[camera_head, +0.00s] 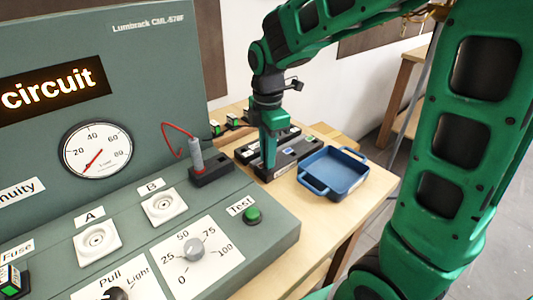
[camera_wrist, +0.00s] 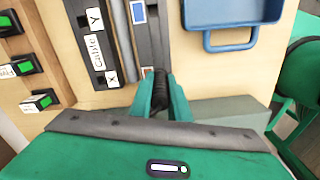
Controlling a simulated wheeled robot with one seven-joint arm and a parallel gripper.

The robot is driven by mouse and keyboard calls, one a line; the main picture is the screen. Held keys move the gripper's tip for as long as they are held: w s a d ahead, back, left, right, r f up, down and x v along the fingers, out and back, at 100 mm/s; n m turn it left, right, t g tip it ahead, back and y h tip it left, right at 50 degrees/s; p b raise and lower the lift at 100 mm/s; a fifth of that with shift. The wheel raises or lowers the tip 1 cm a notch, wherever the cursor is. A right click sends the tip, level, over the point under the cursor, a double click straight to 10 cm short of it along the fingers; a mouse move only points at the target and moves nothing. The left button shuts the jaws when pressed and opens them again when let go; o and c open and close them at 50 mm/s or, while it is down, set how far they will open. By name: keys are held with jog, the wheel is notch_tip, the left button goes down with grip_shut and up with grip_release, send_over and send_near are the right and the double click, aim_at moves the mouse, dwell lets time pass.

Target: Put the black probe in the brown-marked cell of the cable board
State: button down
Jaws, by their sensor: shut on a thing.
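My gripper (camera_head: 269,168) points down at the dark cable board (camera_head: 247,157) on the wooden table. In the wrist view my gripper (camera_wrist: 162,97) is shut on the black probe (camera_wrist: 157,82), of which only a short dark part shows between the fingers. The probe is over or at the near end of the cable board (camera_wrist: 113,50); I cannot tell whether it touches. A reddish-brown mark (camera_wrist: 147,71) shows just beyond the fingertips, and a blue mark (camera_wrist: 138,12) lies farther along the same strip. The cell by the brown mark is partly hidden by the fingers.
A blue tray (camera_head: 316,184) stands right of the board. The green-grey test panel (camera_head: 250,268) is at the left, with a grey probe (camera_head: 195,152) on a red lead in a black holder (camera_head: 212,172). Several small green-and-black blocks (camera_wrist: 40,101) lie left of the board.

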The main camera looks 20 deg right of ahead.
jog(key=shift+f, duration=0.45)
dwell(0.7)
jog(key=c, duration=1.6)
grip_release()
notch_tip(320, 180, up, 11)
jog(key=shift+f, duration=0.15)
jog(key=s+d+f+m, duration=0.3)
jog(key=s+d+m, duration=0.3)
jog(key=s+m, duration=0.1)
jog(key=s+d+f+m, duration=0.2)
jog(key=s+d+m, duration=0.3)
jog(key=s+m, duration=0.3)
jog(key=s+d+f+m, duration=0.3)
jog(key=s+d+m, duration=0.3)
jog(key=s+m, duration=0.2)
jog(key=shift+s+d+f+m, duration=0.15)
jog(key=shift+d+f+m, duration=0.15)
jog(key=shift+m, duration=0.7)
